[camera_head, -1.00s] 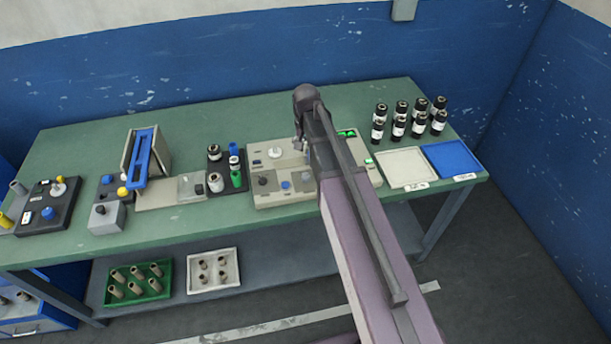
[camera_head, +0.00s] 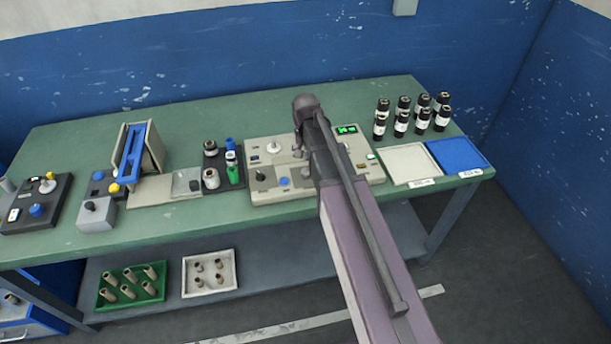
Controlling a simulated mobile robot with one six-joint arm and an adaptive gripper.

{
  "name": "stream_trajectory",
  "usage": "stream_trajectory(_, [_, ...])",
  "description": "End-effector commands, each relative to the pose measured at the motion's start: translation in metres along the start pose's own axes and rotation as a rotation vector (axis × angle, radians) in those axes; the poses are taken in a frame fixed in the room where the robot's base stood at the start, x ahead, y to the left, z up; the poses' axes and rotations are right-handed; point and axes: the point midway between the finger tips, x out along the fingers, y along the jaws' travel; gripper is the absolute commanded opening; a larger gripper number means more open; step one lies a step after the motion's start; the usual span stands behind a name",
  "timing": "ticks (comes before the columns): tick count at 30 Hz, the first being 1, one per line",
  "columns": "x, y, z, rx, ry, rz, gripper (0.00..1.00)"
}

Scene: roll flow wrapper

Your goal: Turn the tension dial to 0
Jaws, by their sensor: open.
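The control panel (camera_head: 256,197) is a beige box at the middle of the green bench. On it are a white knob (camera_head: 273,147), a black knob (camera_head: 260,175), a blue button (camera_head: 284,182) and a grey knob (camera_head: 306,171) beside my arm. A green-lit display (camera_head: 346,129) is at its upper right, too small to read. I cannot tell which knob is the tension dial, nor its setting. My arm reaches over the panel from the lower right and covers part of it. My gripper is hidden behind the arm, so I cannot see whether it touches a knob.
Left of the panel are a dark holder with rolls (camera_head: 212,178), a blue-barred wrapper unit (camera_head: 132,155) and a black knob box (camera_head: 50,215). To the right are a white tray (camera_head: 405,164), a blue tray (camera_head: 460,157) and several black rolls (camera_head: 423,121). Bare bench (camera_head: 215,108) lies behind.

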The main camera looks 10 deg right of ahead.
Motion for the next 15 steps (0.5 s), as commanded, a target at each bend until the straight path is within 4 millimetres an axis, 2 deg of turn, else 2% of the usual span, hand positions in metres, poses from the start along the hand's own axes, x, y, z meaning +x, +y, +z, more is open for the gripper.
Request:
stream_trajectory(1, [0.008, 0.0, 0.0, 0.0, 0.0, 0.0, 0.81])
stream_trajectory(15, [0.044, 0.0, 0.0, -0.001, 0.0, 0.0, 0.81])
